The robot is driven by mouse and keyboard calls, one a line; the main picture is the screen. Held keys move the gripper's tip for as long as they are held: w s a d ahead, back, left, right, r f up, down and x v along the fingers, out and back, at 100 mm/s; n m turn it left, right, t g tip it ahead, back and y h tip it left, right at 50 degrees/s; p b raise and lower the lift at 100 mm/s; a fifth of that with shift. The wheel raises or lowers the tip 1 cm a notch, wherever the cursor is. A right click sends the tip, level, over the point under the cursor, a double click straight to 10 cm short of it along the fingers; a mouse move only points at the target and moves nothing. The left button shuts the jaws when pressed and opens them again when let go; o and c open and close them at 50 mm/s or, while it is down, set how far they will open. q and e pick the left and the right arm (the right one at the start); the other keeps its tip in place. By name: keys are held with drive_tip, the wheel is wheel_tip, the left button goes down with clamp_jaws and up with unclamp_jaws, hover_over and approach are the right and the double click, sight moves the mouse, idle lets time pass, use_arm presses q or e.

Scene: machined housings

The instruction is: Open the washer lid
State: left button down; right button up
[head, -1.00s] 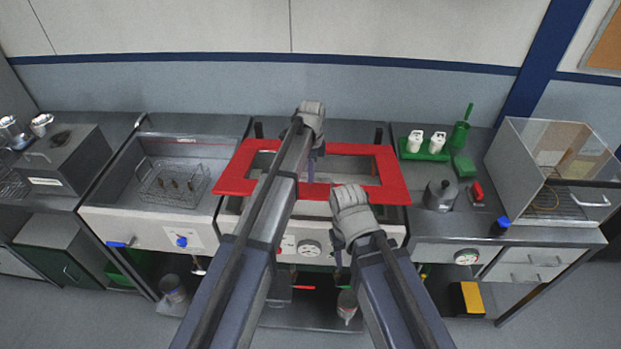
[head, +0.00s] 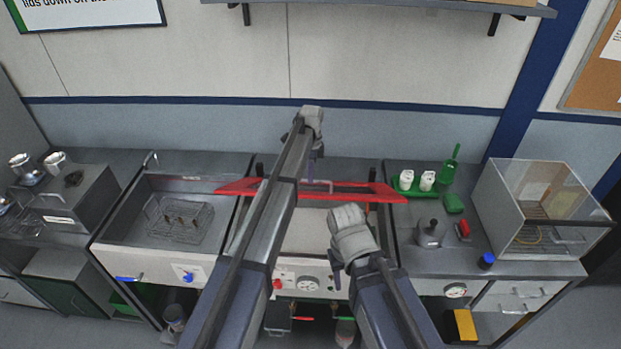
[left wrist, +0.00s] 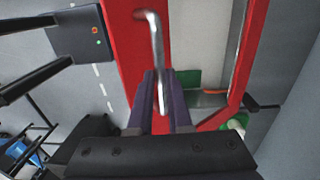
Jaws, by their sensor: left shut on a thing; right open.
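The washer lid (head: 384,192) is a red frame with a pale window, raised above the washer basin (head: 305,243) in the head view. It shows nearly edge-on as a thin red band. It also fills much of the left wrist view (left wrist: 130,60). My left gripper (head: 312,172) is at the lid's middle. In the left wrist view, its dark fingers (left wrist: 160,88) are shut on the lid's metal bar handle (left wrist: 154,45). My right gripper (head: 338,270) is open and empty, lower and nearer, over the washer's front. My arms hide part of the basin and lid.
A sink with a wire basket (head: 180,219) is left of the washer. On the right counter are a green tray (head: 408,190) with white bottles, a grey canister (head: 430,233) and a clear-walled box (head: 538,212). A shelf (head: 400,6) hangs on the wall above.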

use_arm(q)
drive_tip(key=shift+w, duration=0.4)
drive_tip(key=c, duration=1.2)
unclamp_jaws()
drive_tip(key=shift+c, duration=0.2)
drive_tip(key=o, duration=0.4)
drive_tip(key=shift+w+f, duration=0.25)
drive_tip(key=shift+w, duration=0.05)
drive_tip(key=shift+s, duration=0.1)
use_arm(e)
drive_tip(key=shift+w+f, duration=0.1)
drive_tip(key=shift+w, duration=0.25)
use_arm(q)
drive_tip(key=shift+s+r, duration=0.1)
